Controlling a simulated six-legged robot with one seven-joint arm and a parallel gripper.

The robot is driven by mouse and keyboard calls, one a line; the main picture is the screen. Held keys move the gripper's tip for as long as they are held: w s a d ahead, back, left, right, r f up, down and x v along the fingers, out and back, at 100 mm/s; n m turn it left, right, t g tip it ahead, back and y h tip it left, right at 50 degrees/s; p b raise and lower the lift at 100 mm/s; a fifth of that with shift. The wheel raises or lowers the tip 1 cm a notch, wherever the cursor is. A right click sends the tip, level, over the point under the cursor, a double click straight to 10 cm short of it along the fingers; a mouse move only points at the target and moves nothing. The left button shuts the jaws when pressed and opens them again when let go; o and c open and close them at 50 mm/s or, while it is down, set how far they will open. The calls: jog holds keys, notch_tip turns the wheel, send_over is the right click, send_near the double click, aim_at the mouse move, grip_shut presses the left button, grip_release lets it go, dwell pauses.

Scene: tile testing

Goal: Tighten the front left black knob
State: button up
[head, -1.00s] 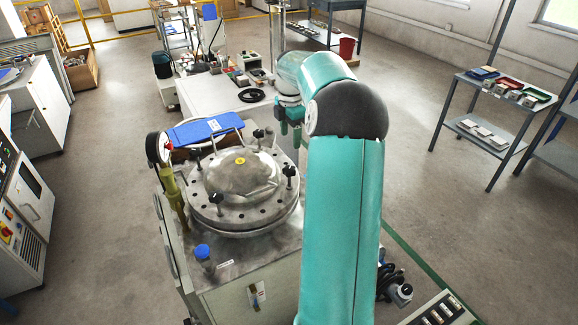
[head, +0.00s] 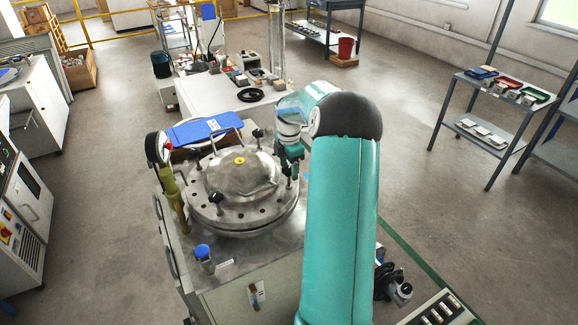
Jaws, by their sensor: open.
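The round metal lid (head: 222,212) sits on the bench-top vessel, with a domed centre and a yellow mark on top. A front left black knob (head: 215,198) stands upright on its near left rim. Another black knob (head: 287,170) on the right rim is partly hidden by my gripper, and one more (head: 257,133) stands at the back. My gripper (head: 290,164) is open and points down at the right rim, close above or around that right knob. I cannot tell if they touch. It is well to the right of the front left knob.
A yellow-green handle (head: 173,192) and a gauge (head: 157,146) stand left of the lid. A blue tray-like piece (head: 205,129) lies behind it. A blue-capped bottle (head: 203,256) is at the near left corner. The space above the lid's left side is clear.

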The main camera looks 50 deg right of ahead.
jog(key=shift+c, duration=0.4)
jog(key=c, duration=0.9)
jog(key=m, duration=0.4)
jog(key=shift+m, duration=0.3)
jog(key=m, duration=0.4)
jog(key=shift+m, duration=0.3)
jog(key=m, duration=0.4)
jog(key=shift+r+m, duration=0.1)
jog(key=shift+m, duration=2.3)
